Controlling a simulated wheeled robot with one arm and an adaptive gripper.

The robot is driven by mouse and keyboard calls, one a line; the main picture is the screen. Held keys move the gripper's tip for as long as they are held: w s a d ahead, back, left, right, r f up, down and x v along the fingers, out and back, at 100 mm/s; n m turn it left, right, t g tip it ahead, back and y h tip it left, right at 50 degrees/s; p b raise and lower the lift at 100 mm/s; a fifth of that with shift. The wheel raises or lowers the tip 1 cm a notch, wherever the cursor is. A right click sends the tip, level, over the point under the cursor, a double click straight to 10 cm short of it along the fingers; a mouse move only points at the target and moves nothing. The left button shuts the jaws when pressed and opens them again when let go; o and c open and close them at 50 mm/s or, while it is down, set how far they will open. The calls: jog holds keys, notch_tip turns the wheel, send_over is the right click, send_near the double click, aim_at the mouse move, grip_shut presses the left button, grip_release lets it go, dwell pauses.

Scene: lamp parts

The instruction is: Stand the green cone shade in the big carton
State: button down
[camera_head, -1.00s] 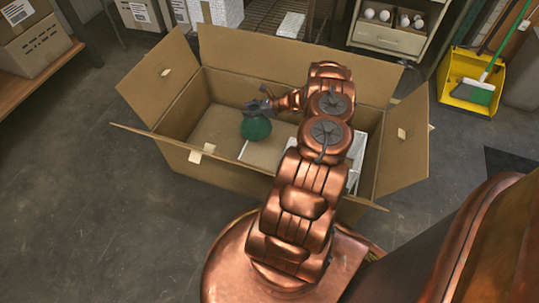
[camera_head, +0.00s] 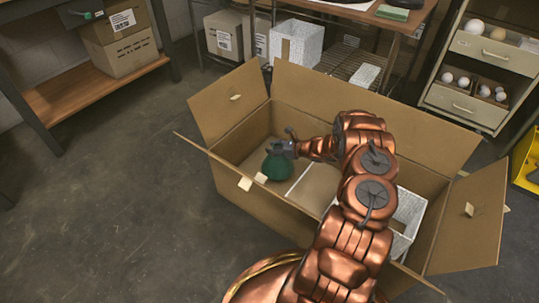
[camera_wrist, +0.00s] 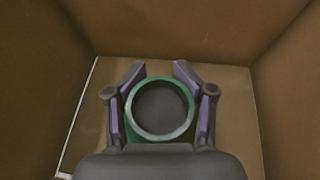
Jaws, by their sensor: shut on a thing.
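The green cone shade (camera_head: 278,167) is inside the left part of the big open carton (camera_head: 262,205) in the head view. My gripper (camera_head: 284,150) reaches down into the carton from above and is shut on the shade's upper end. In the wrist view the shade shows as a green ring (camera_wrist: 160,136) with a dark opening, held between the two fingers of my gripper (camera_wrist: 160,104). The carton floor (camera_wrist: 225,100) lies beyond it. I cannot tell whether the shade's lower rim touches that floor.
A white-edged divider or sheet (camera_head: 300,180) lies right of the shade in the carton. A white box (camera_head: 408,215) is in its right part, partly hidden by my arm. The carton's flaps stand open. A shelf (camera_head: 95,95) and a drawer cabinet (camera_head: 465,110) stand behind.

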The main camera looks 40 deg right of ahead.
jog(key=shift+w+a, duration=0.2)
jog(key=shift+w+a+f+b, duration=0.15)
jog(key=shift+f+b, duration=0.35)
jog(key=shift+f, duration=0.4)
jog(key=shift+w+a+f+b, duration=0.15)
jog(key=shift+f+b, duration=0.35)
jog(key=shift+f, duration=0.35)
jog(key=shift+f, duration=0.1)
jog(key=shift+c, duration=2.2)
grip_release()
